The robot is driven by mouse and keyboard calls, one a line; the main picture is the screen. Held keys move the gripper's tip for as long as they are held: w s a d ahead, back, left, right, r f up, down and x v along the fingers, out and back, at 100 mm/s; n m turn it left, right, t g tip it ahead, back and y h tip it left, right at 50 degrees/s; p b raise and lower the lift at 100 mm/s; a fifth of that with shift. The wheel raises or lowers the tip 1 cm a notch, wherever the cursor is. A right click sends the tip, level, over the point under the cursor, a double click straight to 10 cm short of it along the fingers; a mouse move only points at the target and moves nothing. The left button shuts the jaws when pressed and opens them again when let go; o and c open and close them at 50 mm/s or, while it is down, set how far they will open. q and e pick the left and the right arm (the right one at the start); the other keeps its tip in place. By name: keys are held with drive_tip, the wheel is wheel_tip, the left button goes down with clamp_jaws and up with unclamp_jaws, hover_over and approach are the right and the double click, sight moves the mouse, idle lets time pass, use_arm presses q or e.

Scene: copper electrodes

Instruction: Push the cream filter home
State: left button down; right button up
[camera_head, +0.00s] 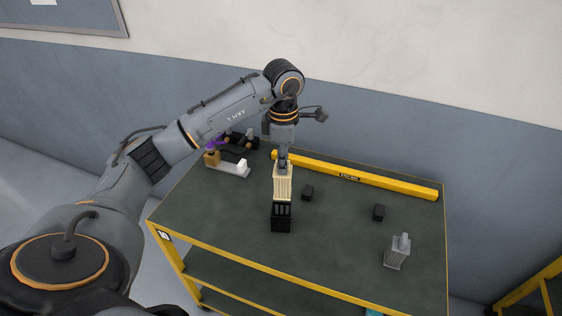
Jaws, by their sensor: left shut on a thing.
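The cream filter (283,185) is a ribbed, upright block in the middle of the table. My left gripper (284,163) is above it, pointing down, and is shut on its top. A black slotted holder (281,217) is directly below the filter. The filter's lower end meets the holder's top in this view; how deep it sits inside cannot be told. My right gripper is not in view.
The dark green table top (337,256) has a yellow frame. A yellow bar (350,174) lies along the back. A white and tan part (232,167) is at back left.

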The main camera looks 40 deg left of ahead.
sight(281, 178)
use_arm(q)
drive_tip(key=shift+a, duration=0.15)
drive_tip(key=shift+s+a+f+b, duration=0.1)
drive_tip(key=shift+f+b, duration=0.4)
wheel_tip(281, 178, down, 4)
drive_tip(key=b, duration=0.3)
drive_tip(key=shift+f+b, duration=0.35)
drive_tip(key=shift+f, duration=0.05)
drive_tip(key=shift+f, duration=0.15)
